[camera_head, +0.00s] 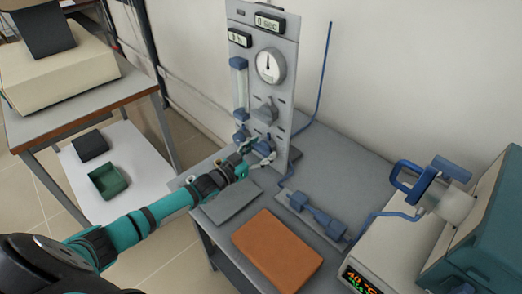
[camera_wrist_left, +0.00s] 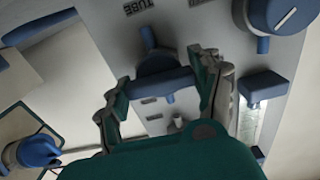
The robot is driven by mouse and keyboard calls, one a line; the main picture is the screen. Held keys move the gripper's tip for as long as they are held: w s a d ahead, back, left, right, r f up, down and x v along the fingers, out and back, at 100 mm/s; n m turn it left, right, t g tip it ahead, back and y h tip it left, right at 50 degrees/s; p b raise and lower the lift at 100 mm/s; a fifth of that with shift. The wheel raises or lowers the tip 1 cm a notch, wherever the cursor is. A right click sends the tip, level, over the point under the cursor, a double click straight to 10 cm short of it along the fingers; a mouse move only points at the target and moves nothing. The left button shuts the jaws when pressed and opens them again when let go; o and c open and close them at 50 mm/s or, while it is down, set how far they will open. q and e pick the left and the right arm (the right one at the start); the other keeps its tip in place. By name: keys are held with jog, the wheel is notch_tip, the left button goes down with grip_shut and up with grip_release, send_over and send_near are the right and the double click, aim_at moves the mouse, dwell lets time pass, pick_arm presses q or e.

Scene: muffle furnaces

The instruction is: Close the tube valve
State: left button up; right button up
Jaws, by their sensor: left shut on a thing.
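The tube valve (camera_wrist_left: 152,62) is a blue valve on the grey panel, under a label reading TUBE in the left wrist view. My left gripper (camera_wrist_left: 168,72) has a finger on each side of its blue handle and is shut on it. In the head view my left gripper (camera_head: 254,158) is at the lower part of the upright panel (camera_head: 284,98), and it partly hides the valve there. My right gripper is not in view.
The panel carries a round gauge (camera_head: 270,65) and a flow tube (camera_head: 239,83). An orange-brown block (camera_head: 277,250) lies on the grey table. Blue fittings (camera_head: 318,215) and a tube lead toward the furnace (camera_head: 492,225) at the right. A side table (camera_head: 70,108) stands at the left.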

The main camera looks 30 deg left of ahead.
pick_arm(q)
jog(key=shift+f+n, duration=0.15)
jog(key=shift+n, duration=0.15)
jog(key=o, duration=1.2)
jog(key=v, duration=1.2)
